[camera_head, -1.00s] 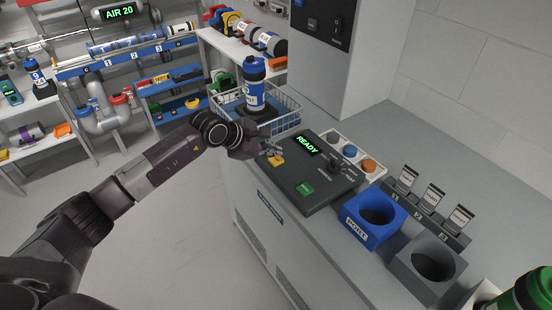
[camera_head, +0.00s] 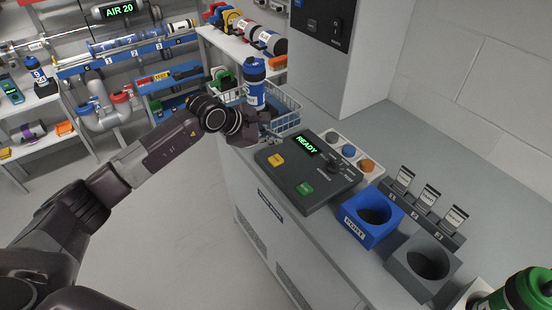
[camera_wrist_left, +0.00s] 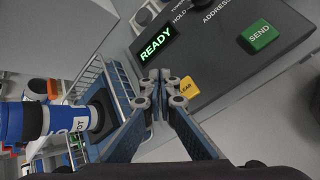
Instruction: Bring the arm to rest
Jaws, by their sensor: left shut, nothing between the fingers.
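My left arm reaches in from the left in the head view. Its gripper (camera_head: 266,136) is between the wire basket and the control panel. In the left wrist view the gripper (camera_wrist_left: 163,88) is shut and empty, its fingertips together beside the yellow button. The control panel (camera_head: 325,195) has a lit READY display (camera_head: 307,146), a yellow button (camera_head: 276,160) and a green SEND button (camera_head: 305,189). A blue carrier (camera_head: 255,85) stands upright in the wire basket (camera_head: 291,117), behind my gripper; it also shows in the left wrist view (camera_wrist_left: 35,123). My right gripper is not in view.
The blue port (camera_head: 362,232) and a grey holder (camera_head: 412,268) stand right of the panel. A green-topped carrier (camera_head: 522,290) is at the lower right corner. Shelves with several items are behind. The floor left of the cabinet is clear.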

